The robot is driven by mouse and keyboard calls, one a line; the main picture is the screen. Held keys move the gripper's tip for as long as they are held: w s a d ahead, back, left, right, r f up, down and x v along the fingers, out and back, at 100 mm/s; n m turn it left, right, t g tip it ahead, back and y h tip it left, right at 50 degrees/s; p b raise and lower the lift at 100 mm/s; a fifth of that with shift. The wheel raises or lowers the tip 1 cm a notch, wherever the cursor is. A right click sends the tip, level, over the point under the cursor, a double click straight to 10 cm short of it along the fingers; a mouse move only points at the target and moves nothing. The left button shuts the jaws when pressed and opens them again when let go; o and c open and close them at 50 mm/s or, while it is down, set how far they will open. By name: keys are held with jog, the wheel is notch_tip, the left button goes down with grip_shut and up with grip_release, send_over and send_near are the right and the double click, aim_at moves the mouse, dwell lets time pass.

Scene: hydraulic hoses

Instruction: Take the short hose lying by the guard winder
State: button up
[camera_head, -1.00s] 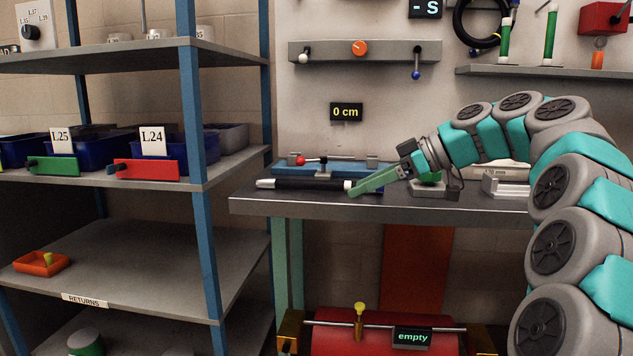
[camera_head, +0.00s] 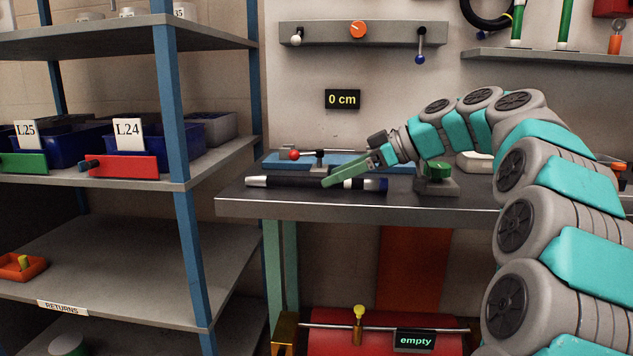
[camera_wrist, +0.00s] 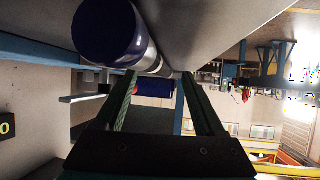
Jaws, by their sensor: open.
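A short black hose (camera_head: 292,182) lies along the bench top, with a silver tip at its left and a white band and blue end at its right. My gripper (camera_head: 327,183) is open, its green fingers reaching down over the middle of the hose. In the wrist view the blue end (camera_wrist: 100,32) is large at upper left, and the hose runs away toward my spread fingertips (camera_wrist: 158,75). I cannot tell whether the hose is between the fingers. A blue fixture with a red-knobbed lever (camera_head: 295,155) stands just behind the hose; I cannot tell whether it is the guard winder.
The bench (camera_head: 420,207) has a green-topped fixture (camera_head: 437,178) right of the hose. A "0 cm" display (camera_head: 342,99) hangs on the wall behind. A shelf rack with blue bins (camera_head: 140,138) stands close at left. A red drum (camera_head: 365,335) sits below the bench.

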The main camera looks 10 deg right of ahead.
aim_at(315, 182)
jog(key=x, duration=0.3)
jog(key=shift+w, duration=0.15)
grip_shut()
dwell(0.4)
dwell(0.8)
